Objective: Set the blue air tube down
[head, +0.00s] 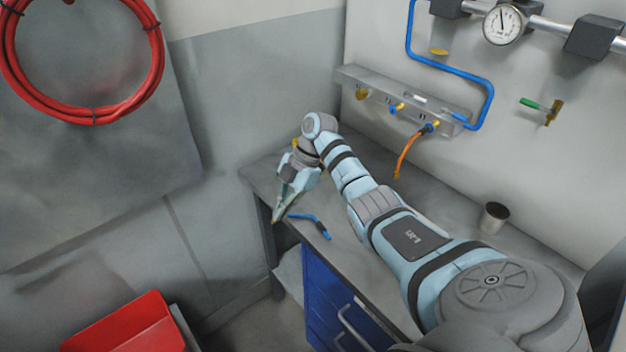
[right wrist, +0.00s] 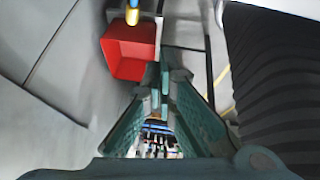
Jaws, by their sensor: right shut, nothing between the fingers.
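A short blue air tube (head: 305,217) with a black end lies on the grey bench near its front edge. My right gripper (head: 278,216) points down at the bench's left front corner, just left of the tube and apart from its black end. Its fingers are shut with nothing between them. In the right wrist view the teal fingers (right wrist: 160,82) come together, and I cannot make out the tube there. My left gripper is not in view.
A manifold (head: 405,105) on the wall carries an orange tube (head: 407,153) and another blue tube (head: 488,100). A metal cup (head: 494,217) stands on the bench (head: 450,215). A red bin (head: 130,325) is at lower left. Blue drawers (head: 335,305) are below the bench.

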